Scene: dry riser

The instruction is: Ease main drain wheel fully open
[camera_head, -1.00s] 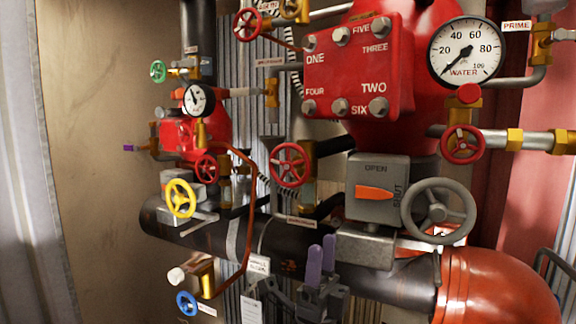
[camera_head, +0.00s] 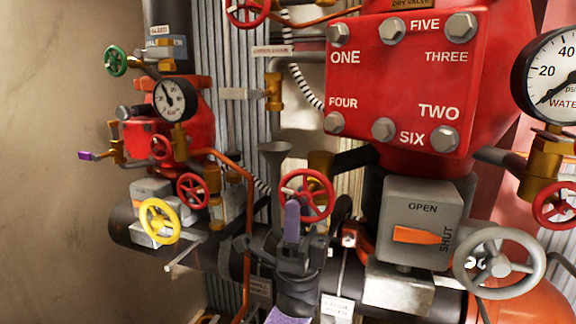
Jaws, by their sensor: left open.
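Several handwheels show, and the small tags are too blurred to tell which one names the main drain. A red handwheel (camera_head: 319,178) stands in the middle, on a brass valve above the dark horizontal pipe. My left gripper (camera_head: 290,266) is just below it, open and empty, with one purple finger up and the other low at the bottom edge. The upper finger overlaps the wheel's lower left rim in the picture; I cannot tell whether it touches. A large grey handwheel (camera_head: 532,262) is at right, beside a grey box (camera_head: 425,208) marked OPEN and SHUT with an orange pointer.
A red numbered cover plate (camera_head: 390,80) fills the upper middle. A water gauge (camera_head: 552,80) is at upper right. At left are a yellow wheel (camera_head: 159,221), a smaller red wheel (camera_head: 193,190), a green wheel (camera_head: 116,61) and a small gauge (camera_head: 172,99). The wall at far left is bare.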

